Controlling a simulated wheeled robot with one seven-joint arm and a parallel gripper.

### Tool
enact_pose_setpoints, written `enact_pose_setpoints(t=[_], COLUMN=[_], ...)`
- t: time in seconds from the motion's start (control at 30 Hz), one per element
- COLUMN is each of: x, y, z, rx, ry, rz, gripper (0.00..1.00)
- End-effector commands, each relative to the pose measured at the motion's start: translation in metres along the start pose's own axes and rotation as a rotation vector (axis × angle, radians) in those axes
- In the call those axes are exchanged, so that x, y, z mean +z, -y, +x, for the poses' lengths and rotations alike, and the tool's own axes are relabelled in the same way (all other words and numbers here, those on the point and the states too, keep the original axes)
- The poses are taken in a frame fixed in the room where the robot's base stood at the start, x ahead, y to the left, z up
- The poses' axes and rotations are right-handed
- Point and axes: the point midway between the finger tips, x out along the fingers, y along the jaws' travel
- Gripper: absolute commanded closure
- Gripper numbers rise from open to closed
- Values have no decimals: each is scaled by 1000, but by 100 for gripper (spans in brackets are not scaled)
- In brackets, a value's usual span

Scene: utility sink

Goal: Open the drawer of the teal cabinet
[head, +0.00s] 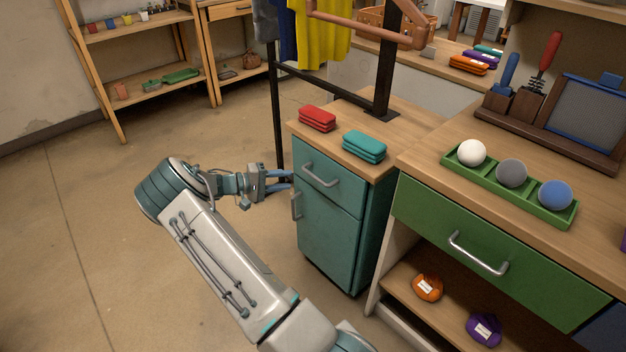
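The teal cabinet (335,235) stands left of the green-drawer counter, under a wooden top. Its drawer (329,183) is at the top and looks closed, with a grey bar handle (320,176) across its front. A lower door (325,236) has an upright handle (296,206) at its left edge. My gripper (289,181) is just left of the cabinet, at about the drawer's height. Its blue-grey fingers point right toward the cabinet front, left of the drawer handle. It appears to hold nothing. The fingers are small, and I cannot tell their gap or whether they touch the cabinet.
Red (317,118) and teal (364,146) folded stacks lie on the cabinet's top. A black rack post (277,120) stands behind my gripper. The green drawer (490,255) of the counter is at the right. The floor left of the cabinet is clear.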

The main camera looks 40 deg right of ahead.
Motion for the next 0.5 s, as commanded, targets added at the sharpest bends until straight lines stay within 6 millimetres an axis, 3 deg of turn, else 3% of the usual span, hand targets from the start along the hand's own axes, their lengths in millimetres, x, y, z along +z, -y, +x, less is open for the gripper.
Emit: enact_pose_setpoints(t=[0.3,0.5], x=[1,0], y=[0,0], z=[70,97], rx=[0,-1], ry=[3,1], rz=[-2,-2], gripper=[66,66])
